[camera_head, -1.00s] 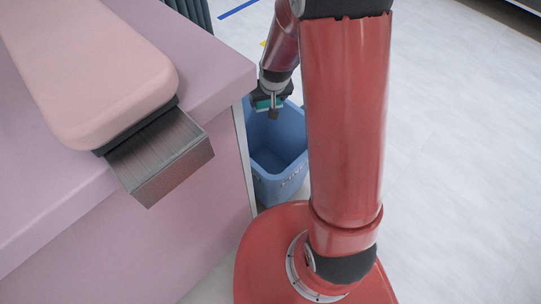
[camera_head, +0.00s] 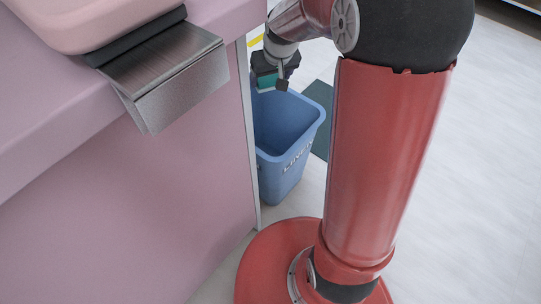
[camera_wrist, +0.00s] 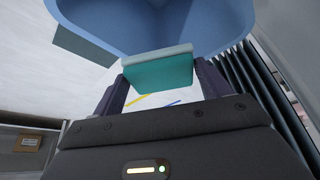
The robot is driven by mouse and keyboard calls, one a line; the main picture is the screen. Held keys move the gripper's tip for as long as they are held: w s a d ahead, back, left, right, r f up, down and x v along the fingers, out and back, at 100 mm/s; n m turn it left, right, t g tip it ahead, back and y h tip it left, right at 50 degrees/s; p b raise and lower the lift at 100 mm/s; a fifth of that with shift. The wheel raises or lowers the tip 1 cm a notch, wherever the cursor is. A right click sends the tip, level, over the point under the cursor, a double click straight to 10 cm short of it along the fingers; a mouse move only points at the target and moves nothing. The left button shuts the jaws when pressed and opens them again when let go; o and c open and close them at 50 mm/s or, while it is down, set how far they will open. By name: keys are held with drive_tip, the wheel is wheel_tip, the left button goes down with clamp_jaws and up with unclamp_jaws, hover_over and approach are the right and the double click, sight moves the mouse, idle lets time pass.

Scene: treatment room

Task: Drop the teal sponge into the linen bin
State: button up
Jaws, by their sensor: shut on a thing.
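The teal sponge (camera_wrist: 160,72) is held between the two fingers of my gripper (camera_wrist: 163,88) in the wrist view. In the head view my gripper (camera_head: 272,84) shows small, with a bit of the teal sponge (camera_head: 266,90) at its end. The blue linen bin (camera_head: 285,170) stands on the floor, its open top facing up. My gripper is at the bin's far left rim in the head view; the exact height above the rim is hard to tell. The bin's blue wall (camera_wrist: 150,22) also shows beyond the sponge in the wrist view.
A pink counter (camera_head: 130,200) with a padded top and a metal bracket (camera_head: 165,75) stands left, close beside the bin. A dark green patch (camera_head: 320,115) lies on the floor behind the bin. The pale floor (camera_head: 480,170) at right is clear.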

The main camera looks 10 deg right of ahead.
sight(272, 89)
drive_tip(key=shift+f+b, duration=1.95)
drive_tip(key=shift+f, duration=0.95)
drive_tip(key=o, duration=1)
drive_tip(key=p+v, duration=0.1)
drive_tip(key=v, duration=0.5)
drive_tip(key=shift+r, duration=0.45)
drive_tip(key=shift+s+d+r, duration=0.1)
drive_tip(key=shift+s+r, duration=0.2)
drive_tip(key=shift+r, duration=0.15)
